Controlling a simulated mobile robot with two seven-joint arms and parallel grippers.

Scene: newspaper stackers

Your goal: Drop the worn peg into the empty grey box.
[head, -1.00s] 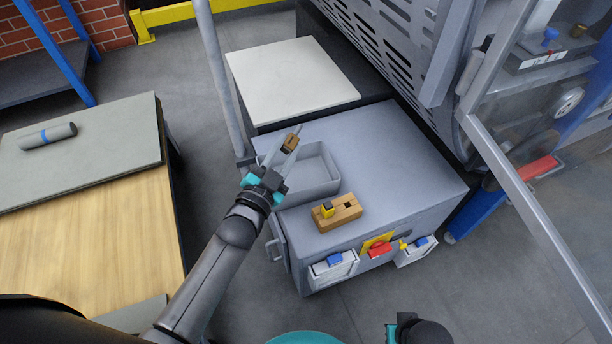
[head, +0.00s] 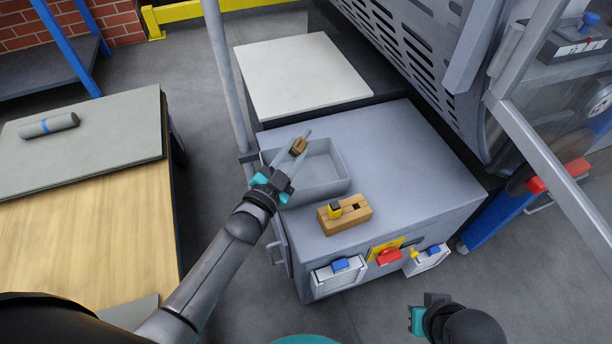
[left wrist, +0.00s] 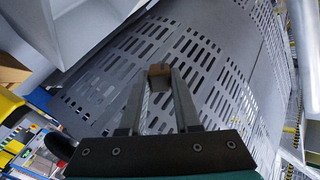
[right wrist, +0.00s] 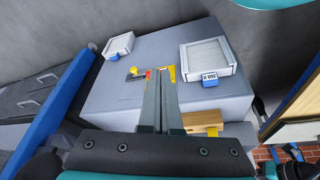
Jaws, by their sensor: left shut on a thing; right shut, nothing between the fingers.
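My left gripper (head: 301,140) is shut on a small brown peg (head: 298,147). The peg also shows between the fingertips in the left wrist view (left wrist: 159,70). In the head view the gripper and peg appear over the open grey box (head: 322,190), near its far side; their exact height above it is hard to tell. The visible part of the box's inside is empty, and my gripper hides its left part. My right gripper (head: 418,318) is low at the bottom of the head view. Its fingers (right wrist: 160,80) are shut and empty in the right wrist view.
A wooden block (head: 356,217) with a yellow-and-black piece (head: 335,210) sits on the grey cabinet top (head: 420,165) beside the box. A perforated machine guard (head: 410,60) stands behind. A grey post (head: 226,80) rises left of the box.

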